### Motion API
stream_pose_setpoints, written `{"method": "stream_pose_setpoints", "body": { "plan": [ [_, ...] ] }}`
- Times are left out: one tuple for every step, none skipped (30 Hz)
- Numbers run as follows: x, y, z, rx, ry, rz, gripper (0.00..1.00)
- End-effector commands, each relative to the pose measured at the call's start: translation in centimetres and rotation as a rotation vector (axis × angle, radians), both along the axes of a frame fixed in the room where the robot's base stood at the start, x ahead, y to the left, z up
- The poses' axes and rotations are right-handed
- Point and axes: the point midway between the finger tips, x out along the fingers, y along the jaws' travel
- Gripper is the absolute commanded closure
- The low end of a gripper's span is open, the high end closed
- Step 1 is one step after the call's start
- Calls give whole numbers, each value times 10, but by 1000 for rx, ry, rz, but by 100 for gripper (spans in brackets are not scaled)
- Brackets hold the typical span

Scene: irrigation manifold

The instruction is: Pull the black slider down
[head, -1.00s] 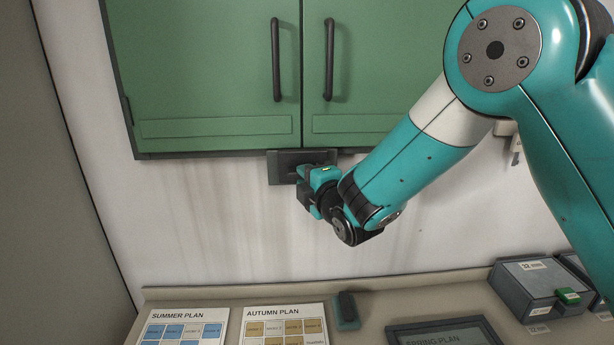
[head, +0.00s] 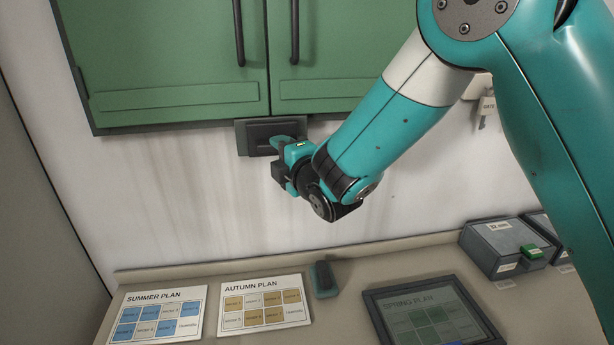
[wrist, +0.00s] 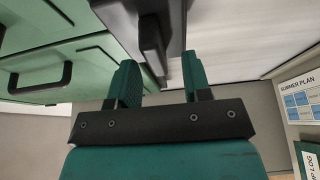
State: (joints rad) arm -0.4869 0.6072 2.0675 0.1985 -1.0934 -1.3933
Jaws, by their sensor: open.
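A dark plate (head: 256,147) is fixed to the wall just below the green cabinet, and the raised black slider (wrist: 151,44) stands out from it. The slider shows best in the wrist view, where it is a dark bar on the plate. My gripper (wrist: 160,80) is open, with one teal finger to the left and one to the right of the slider's lower end. I cannot tell whether either finger touches it. In the head view my gripper (head: 284,152) is at the plate's lower right and hides part of it.
The green cabinet (head: 170,60) with dark handles hangs above. Below is a counter with a summer plan card (head: 158,313), an autumn plan card (head: 262,303), a dark-and-teal block (head: 323,280), a spring plan panel (head: 430,315) and grey boxes (head: 495,245). The wall under the plate is bare.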

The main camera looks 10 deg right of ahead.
Motion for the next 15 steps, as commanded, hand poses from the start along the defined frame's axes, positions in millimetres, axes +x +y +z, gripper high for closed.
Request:
{"method": "stream_pose_setpoints", "body": {
  "plan": [
    [-10, -4, -4, -1, -1, 1, 55],
    [-16, -6, -4, 1, -2, 2, 55],
    [-26, -10, -5, 0, -2, 1, 55],
    [-33, -13, -6, 0, -1, 2, 55],
    [-40, -16, -6, -1, -1, 2, 55],
    [-50, -20, -6, 1, -2, 3, 55],
    [-58, -23, -6, -1, -4, 3, 55],
    [-65, -26, -7, 1, -2, 3, 55],
    [-75, -30, -7, 1, -3, 4, 55],
    [-82, -33, -7, 0, -2, 4, 55],
    [-89, -36, -7, 1, -2, 4, 55],
    [-99, -40, -7, 0, -2, 3, 55],
    [-105, -43, -7, 1, -2, 4, 55],
    [-111, -45, -6, 1, -2, 4, 55],
    [-119, -49, -7, 1, -2, 3, 55]
  ]
}}
